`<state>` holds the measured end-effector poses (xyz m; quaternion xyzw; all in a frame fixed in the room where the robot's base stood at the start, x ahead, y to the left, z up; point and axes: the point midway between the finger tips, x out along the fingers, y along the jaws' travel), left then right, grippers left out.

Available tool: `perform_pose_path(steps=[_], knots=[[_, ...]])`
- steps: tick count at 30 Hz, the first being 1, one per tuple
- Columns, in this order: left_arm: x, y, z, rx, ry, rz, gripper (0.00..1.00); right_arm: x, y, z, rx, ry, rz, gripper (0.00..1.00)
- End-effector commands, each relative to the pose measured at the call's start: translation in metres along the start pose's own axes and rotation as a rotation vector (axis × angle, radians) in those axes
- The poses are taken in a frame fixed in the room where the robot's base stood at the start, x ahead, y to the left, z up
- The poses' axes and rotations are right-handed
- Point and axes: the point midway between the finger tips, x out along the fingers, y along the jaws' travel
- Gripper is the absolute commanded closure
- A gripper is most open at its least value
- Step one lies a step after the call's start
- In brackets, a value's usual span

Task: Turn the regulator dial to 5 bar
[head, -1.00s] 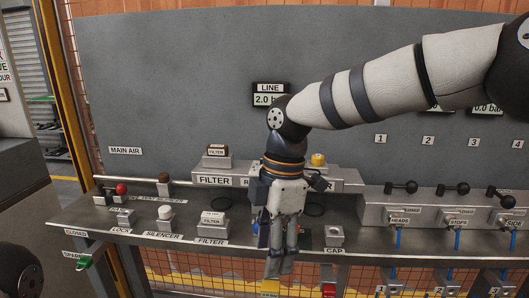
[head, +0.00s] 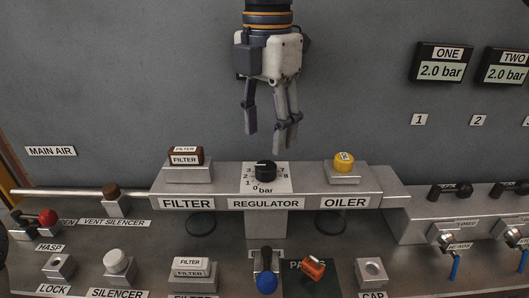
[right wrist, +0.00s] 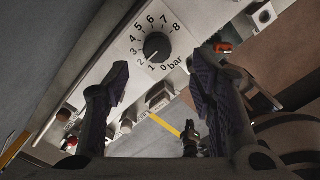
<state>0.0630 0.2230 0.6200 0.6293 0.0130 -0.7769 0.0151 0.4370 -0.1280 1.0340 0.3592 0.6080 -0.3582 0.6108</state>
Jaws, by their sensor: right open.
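The regulator dial (head: 265,170) is a round black knob on a white scale plate (head: 281,184), above the REGULATOR label. In the right wrist view the dial (right wrist: 157,46) shows between my fingers, with numbers up to 8 around it. Its pale mark points to the low end, around 1 to 2; I cannot tell exactly. My right gripper (head: 268,140) hangs fingers down above the dial, open and empty, apart from it. In the right wrist view its two fingers (right wrist: 163,72) are spread on either side below the dial. My left gripper is not in view.
A brown filter block (head: 186,156) stands left of the dial and a yellow oiler cap (head: 344,162) right. Below are a blue-ended lever (head: 266,283) and an orange-red part (head: 313,268). Displays ONE (head: 441,71) and TWO (head: 504,75) read 2.0 bar.

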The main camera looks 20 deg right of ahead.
Motion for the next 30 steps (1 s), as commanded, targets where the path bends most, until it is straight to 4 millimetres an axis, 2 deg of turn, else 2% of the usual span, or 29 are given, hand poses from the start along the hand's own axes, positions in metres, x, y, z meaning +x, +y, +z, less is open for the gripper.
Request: perform_pose_path(steps=[3, 7, 11, 18, 20, 24, 25, 30], knots=[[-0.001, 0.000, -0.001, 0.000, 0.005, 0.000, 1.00, 0.030, -0.001, 0.000, 0.000, 0.002, -0.004, 0.49], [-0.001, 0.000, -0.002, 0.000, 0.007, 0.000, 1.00, 0.052, 0.000, 0.000, 0.000, 0.002, -0.001, 0.49], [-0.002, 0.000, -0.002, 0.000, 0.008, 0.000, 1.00, 0.062, 0.000, 0.000, 0.000, 0.000, 0.000, 0.49], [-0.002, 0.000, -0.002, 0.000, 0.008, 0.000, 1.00, 0.064, 0.000, 0.000, 0.001, 0.000, 0.001, 0.49], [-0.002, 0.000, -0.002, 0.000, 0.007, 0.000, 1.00, 0.063, 0.000, 0.000, 0.001, 0.000, 0.001, 0.61], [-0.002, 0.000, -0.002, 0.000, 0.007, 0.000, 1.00, 0.063, 0.000, 0.000, 0.001, 0.000, 0.001, 0.92], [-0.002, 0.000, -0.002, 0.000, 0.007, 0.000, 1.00, 0.063, 0.000, 0.000, 0.001, 0.000, 0.000, 0.97], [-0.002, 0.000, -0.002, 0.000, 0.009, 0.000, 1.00, 0.063, 0.000, 0.000, 0.004, 0.000, 0.000, 0.97]])
